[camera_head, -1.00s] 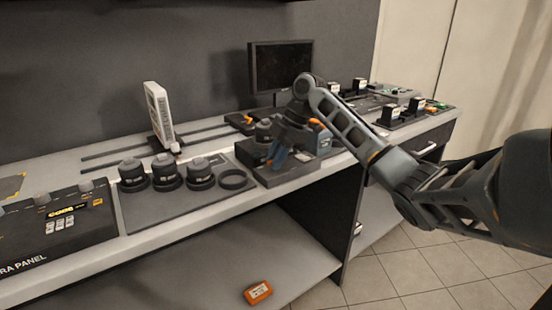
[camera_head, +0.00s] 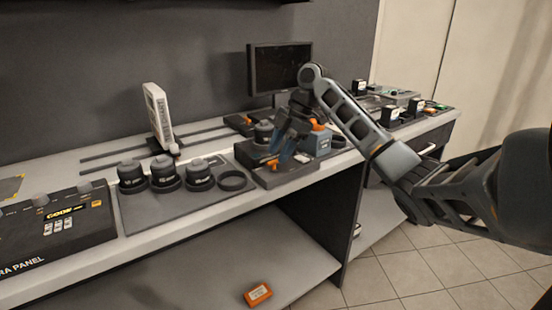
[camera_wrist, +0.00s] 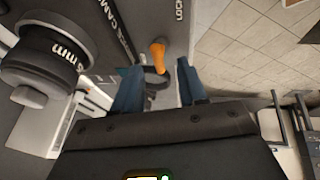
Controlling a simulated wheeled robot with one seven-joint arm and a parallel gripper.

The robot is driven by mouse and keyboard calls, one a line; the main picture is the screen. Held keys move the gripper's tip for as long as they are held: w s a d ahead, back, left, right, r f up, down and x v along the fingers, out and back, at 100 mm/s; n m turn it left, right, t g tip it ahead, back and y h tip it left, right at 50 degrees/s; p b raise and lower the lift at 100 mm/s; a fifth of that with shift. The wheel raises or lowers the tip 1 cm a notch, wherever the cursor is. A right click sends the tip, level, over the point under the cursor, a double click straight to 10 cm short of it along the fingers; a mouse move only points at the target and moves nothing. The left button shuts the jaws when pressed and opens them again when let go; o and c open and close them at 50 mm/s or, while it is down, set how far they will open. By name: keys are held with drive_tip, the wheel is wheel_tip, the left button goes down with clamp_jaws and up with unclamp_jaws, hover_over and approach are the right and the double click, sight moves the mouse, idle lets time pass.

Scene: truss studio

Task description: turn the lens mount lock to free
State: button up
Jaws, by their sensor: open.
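The lens mount lock appears as a small orange lever (camera_wrist: 158,52) on a dark mount in the wrist view. In the head view its orange tip (camera_head: 272,163) shows low on the front of the dark mount block (camera_head: 285,177). My gripper (camera_wrist: 158,75) is open and empty, its two blue fingers on either side of the lever's line. The lever lies at or just beyond the fingertips; I cannot tell whether they touch. In the head view my gripper (camera_head: 283,150) points down over the block and partly hides it. A dark lens (camera_wrist: 45,58) stands beside it, left in the wrist view.
Several lens-like cylinders (camera_head: 166,172) and a dark ring (camera_head: 232,180) lie on a mat left of the block. A blue-grey box (camera_head: 318,142) with an orange top stands close on the right. A monitor (camera_head: 279,70) is behind. An orange box (camera_head: 257,293) lies on the lower shelf.

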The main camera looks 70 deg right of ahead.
drive_tip(key=v, duration=0.4)
drive_tip(key=shift+s+d+r, duration=0.1)
drive_tip(key=shift+r, duration=0.25)
